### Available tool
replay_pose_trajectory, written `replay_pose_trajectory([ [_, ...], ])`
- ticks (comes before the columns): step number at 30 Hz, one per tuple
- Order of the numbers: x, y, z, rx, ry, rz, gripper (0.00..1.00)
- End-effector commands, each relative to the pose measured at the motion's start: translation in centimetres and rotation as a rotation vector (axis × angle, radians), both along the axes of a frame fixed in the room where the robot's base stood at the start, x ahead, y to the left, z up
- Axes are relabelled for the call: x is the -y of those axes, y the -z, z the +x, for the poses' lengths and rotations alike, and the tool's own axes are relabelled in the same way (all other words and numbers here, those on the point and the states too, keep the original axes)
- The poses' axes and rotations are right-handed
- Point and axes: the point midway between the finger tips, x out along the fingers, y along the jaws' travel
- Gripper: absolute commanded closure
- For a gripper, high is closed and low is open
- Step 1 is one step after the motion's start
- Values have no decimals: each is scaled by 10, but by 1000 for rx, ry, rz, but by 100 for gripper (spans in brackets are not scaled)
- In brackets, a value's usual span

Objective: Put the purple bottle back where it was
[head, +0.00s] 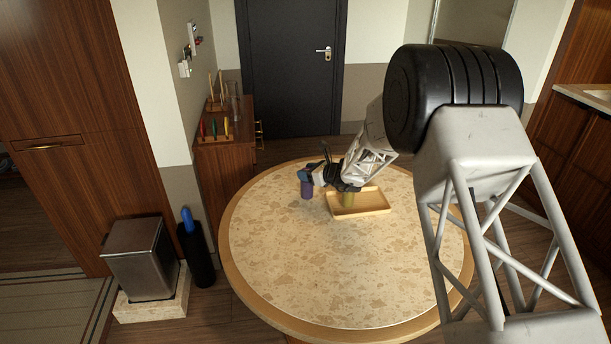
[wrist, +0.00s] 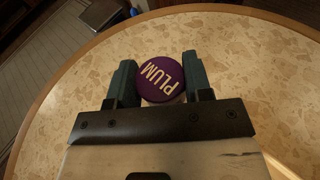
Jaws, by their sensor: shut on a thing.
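The purple bottle (head: 307,190) is at my gripper (head: 306,176), above or on the round table, just left of the wooden tray; I cannot tell whether its base touches the tabletop. The bottle's body is mostly hidden below the cap in that view.
The round speckled table (head: 290,270) has a wooden rim and is clear at its front and left. A wooden cabinet (head: 225,160) with colored items on top stands behind left. A metal bin (head: 140,260) and a black cylinder (head: 197,258) holding a blue item stand on the left.

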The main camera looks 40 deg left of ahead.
Motion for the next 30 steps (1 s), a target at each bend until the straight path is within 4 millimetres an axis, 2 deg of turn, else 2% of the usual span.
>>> replay_pose_trajectory([
  [10, -25, 3, 25, 1, 0, 1, 97],
  [23, -27, 3, 28, 1, 0, 1, 97],
  [30, -27, 21, 27, -2, 1, 0, 97],
])
